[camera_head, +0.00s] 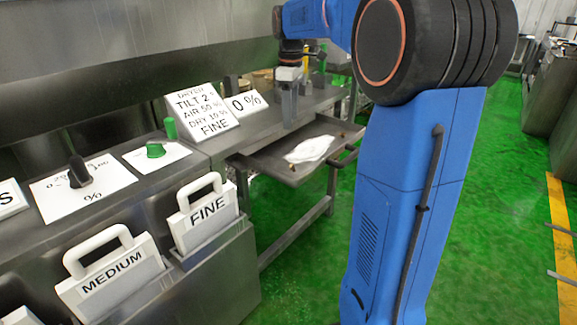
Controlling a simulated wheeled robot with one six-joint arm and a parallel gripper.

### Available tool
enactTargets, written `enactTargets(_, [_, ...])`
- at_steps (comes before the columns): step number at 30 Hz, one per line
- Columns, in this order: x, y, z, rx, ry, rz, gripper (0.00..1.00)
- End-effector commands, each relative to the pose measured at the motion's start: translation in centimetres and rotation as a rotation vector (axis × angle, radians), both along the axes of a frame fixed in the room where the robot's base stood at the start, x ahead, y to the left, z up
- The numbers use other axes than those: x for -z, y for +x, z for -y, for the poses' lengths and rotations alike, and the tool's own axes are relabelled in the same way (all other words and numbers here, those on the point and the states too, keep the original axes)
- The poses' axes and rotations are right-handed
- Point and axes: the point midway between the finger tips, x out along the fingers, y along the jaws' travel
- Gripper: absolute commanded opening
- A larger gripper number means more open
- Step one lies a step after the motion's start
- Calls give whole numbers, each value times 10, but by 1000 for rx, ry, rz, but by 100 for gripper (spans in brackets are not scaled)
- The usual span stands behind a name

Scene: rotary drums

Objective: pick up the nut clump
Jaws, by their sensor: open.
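My gripper (295,108) points down above the worktop's edge, near the pulled-out metal drawer (262,165). Its grey fingers are apart, with nothing seen between them. A white flat sheet or patch (310,149) lies in the drawer. Small brown bits (292,168) show near the drawer's front edge. They are too small for me to tell whether one is the nut clump. I cannot make out the clump for certain anywhere in this view.
A white settings sign (202,112) and a "0 %" sign (245,104) stand on the worktop left of my gripper. A "FINE" plate (207,212) and a "MEDIUM" plate (112,278) with handles stand in front. The drawer's dark handle (345,157) sticks out. Green floor (300,245) is clear.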

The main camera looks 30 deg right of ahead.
Motion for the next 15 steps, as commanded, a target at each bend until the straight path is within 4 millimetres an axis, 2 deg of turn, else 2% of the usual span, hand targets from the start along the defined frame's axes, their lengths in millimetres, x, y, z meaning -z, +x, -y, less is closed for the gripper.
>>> enactTargets(15, [88, -1, 1, 1, 1, -4, 47])
